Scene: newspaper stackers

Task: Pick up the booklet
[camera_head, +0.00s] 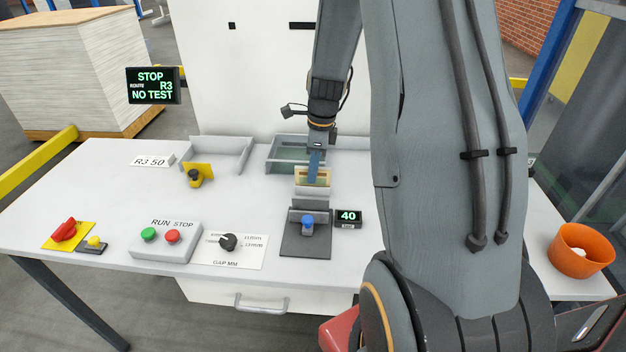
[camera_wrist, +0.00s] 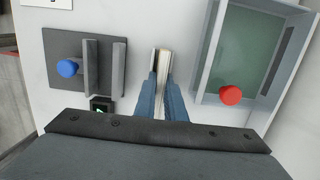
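The booklet is a thin cream piece standing on edge, seen between my fingers in the wrist view (camera_wrist: 162,62). In the head view, its cream face (camera_head: 322,177) shows beside the blue fingers, low over the table. My gripper (camera_wrist: 162,85) points down with its two blue fingers on either side of the booklet. The cream edge fills the narrow gap between them, and the fingers look closed against it. The gripper also shows in the head view (camera_head: 314,165). The booklet's lower part is hidden, so I cannot tell whether it touches the table.
A grey stand with a blue knob (camera_head: 307,222) is in front of the booklet, beside a display reading 40 (camera_head: 348,217). A grey tray (camera_head: 283,143) stands behind. A RUN STOP box (camera_head: 166,240) and an orange bin (camera_head: 581,262) stand farther off.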

